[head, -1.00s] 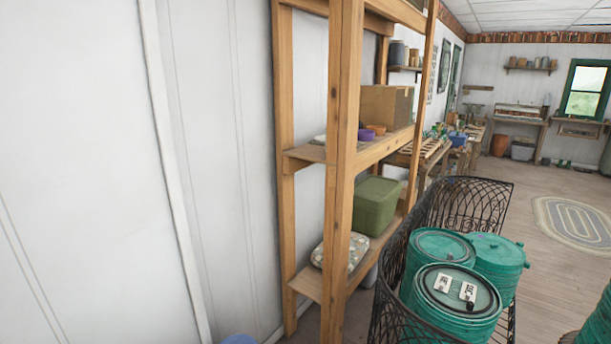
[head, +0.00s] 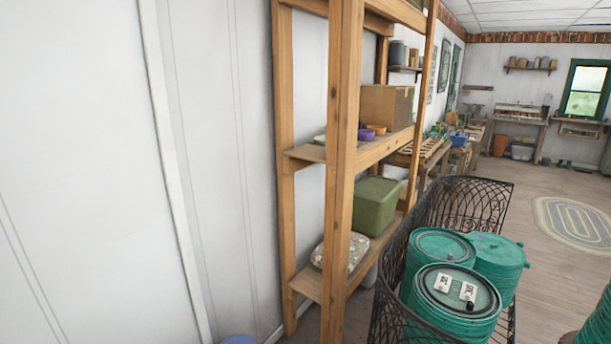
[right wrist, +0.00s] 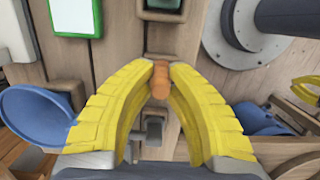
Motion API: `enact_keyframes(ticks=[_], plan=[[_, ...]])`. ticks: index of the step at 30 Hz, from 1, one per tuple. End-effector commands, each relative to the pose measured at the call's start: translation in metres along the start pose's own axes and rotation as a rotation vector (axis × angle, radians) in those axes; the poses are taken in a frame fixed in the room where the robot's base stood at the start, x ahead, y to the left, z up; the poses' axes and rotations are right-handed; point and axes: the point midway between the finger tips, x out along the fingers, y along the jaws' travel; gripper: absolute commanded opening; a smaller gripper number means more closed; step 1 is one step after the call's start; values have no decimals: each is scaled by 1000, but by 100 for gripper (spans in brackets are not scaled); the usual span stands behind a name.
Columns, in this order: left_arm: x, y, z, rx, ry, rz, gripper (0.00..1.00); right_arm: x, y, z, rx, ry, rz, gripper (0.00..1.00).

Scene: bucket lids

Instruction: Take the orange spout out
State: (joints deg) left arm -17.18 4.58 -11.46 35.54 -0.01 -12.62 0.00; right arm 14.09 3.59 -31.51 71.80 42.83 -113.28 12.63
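The orange spout (right wrist: 159,82) is a small orange cylinder in the middle of the right wrist view. My right gripper (right wrist: 160,70) has two yellow curved fingers, and their tips meet on the spout from both sides. The fingers are shut on it, with a wooden surface (right wrist: 125,50) behind. I cannot tell whether the spout is still seated in anything.
In the right wrist view, a blue funnel-like thing (right wrist: 40,112) is at left and a grey round flange (right wrist: 232,45) at upper right. In the head view, a wire basket (head: 470,200) holds teal buckets (head: 440,245) beside a wooden shelf (head: 345,170). Open floor (head: 530,180) lies beyond.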

Motion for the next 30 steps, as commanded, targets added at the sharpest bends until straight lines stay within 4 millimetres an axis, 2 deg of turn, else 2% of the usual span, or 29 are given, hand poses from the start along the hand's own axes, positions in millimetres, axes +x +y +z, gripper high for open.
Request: enact_keyframes(ticks=[14, 30], plan=[[0, 0, 0, 0, 0, 0, 0, -1, 0, 0, 0, 0, 0, 0], [0, 0, 0, 0, 0, 0, 0, -39, -1, 7, 0, 3, -2, 0]])
